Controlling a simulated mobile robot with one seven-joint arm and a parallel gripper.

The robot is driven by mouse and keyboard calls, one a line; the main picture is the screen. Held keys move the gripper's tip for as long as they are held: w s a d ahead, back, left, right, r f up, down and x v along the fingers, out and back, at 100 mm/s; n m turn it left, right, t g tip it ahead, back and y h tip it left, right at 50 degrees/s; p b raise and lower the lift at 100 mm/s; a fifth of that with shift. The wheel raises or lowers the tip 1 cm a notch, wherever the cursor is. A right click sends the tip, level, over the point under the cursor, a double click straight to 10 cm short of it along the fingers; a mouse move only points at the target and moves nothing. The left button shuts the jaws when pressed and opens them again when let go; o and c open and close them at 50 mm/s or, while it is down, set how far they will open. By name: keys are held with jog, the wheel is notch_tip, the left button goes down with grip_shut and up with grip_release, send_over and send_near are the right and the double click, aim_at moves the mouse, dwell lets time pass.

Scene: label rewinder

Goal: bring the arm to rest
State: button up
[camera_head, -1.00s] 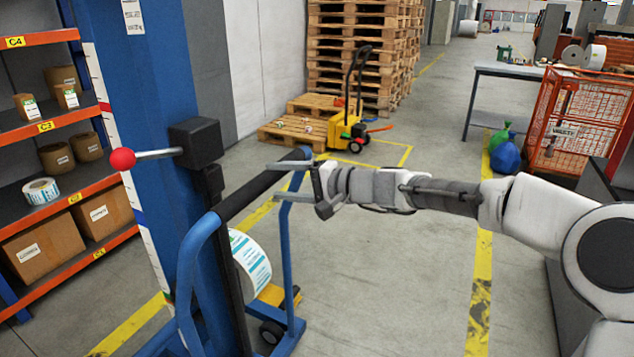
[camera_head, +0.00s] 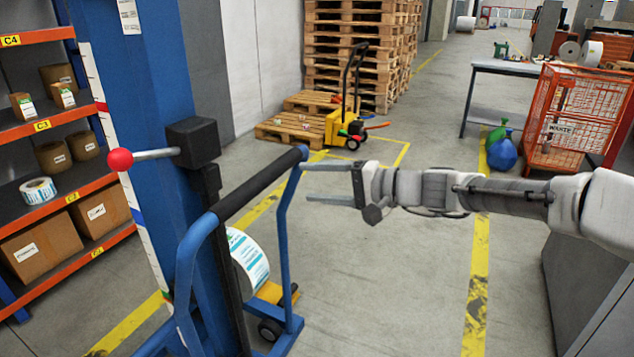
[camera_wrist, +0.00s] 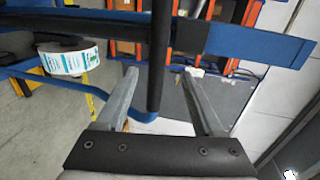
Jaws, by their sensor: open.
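My gripper (camera_head: 308,183) is open and empty in the head view, with its two fingers pointing left. It is just to the right of the blue trolley's black-sleeved handle (camera_head: 262,181), and the fingertips look close to the handle's right upright. I cannot tell exactly how wide the gap is. In the wrist view my gripper (camera_wrist: 160,88) shows both fingers spread, with the dark handle bar (camera_wrist: 158,55) ahead and between them in the picture. My arm stretches in from the right edge of the head view.
A label roll (camera_head: 248,257) sits on the blue trolley (camera_head: 290,240). A blue column with a red-knobbed lever (camera_head: 121,159) stands left, beside a shelf of boxes. A yellow pallet truck (camera_head: 345,128), pallets and an orange cage (camera_head: 575,115) stand behind.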

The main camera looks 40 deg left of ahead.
dwell(0.6)
jog(key=d+f+t+h, duration=0.1)
jog(key=d+t+h, duration=0.3)
jog(key=d, duration=1.1)
jog(key=d+f+t+h, duration=0.2)
jog(key=d+h, duration=0.3)
jog(key=d, duration=1.1)
jog(key=s+d+m+t+h, duration=0.25)
jog(key=s+d, duration=0.35)
jog(key=d, duration=0.7)
jog(key=s+d+m+t+h, duration=0.15)
jog(key=s+d+h, duration=0.3)
jog(key=d, duration=0.75)
notch_tip(320, 180, up, 17)
jog(key=y+p, duration=0.1)
jog(key=p, duration=1.5)
jog(key=shift+s+p, duration=0.25)
jog(key=shift+p, duration=0.05)
jog(key=shift+f, duration=0.15)
jog(key=shift+c, duration=1.5)
